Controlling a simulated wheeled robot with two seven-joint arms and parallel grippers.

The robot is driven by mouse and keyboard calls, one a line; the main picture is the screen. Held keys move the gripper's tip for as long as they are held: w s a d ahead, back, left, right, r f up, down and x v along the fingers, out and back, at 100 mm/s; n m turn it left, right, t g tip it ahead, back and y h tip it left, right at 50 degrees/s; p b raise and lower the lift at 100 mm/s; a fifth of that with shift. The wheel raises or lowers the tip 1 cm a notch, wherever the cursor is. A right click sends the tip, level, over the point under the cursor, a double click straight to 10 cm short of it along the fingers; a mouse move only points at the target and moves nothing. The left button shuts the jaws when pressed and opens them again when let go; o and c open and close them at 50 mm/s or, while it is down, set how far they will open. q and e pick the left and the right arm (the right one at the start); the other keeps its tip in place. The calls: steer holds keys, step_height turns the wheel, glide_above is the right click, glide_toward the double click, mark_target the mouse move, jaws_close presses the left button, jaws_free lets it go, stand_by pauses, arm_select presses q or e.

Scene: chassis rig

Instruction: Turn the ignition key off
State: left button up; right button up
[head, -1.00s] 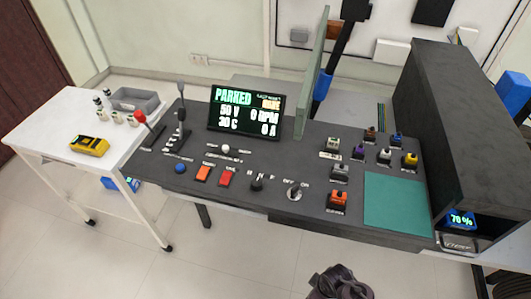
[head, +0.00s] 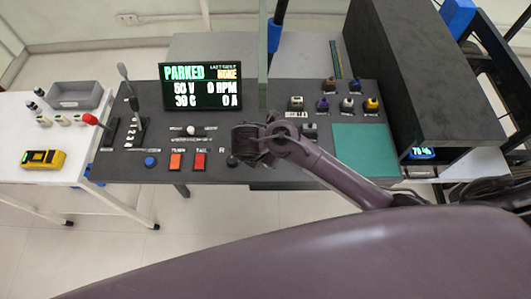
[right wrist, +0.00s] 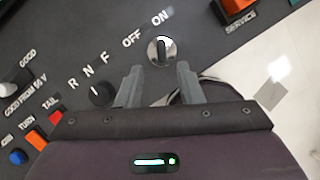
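The ignition key (right wrist: 160,50) sits in its round silver switch on the dark console, beside the OFF and ON labels. In the head view the key is hidden behind my right gripper (head: 258,142), which reaches in from the right over the console. In the right wrist view this gripper (right wrist: 158,80) is open, its two grey fingers apart just short of the key with nothing between them. My left gripper is not in view.
The black selector knob (right wrist: 100,94) stands left of the key. The orange service switch (right wrist: 238,8) is at upper right. The display (head: 202,86) reads PARKED. Red (head: 199,161) and orange switches, levers and a green mat (head: 365,150) share the console.

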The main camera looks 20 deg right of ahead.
steer(key=x, duration=0.6)
steer(key=shift+s, duration=0.1)
steer(key=shift+d, duration=0.1)
steer(key=shift+c, duration=0.4)
jaws_close()
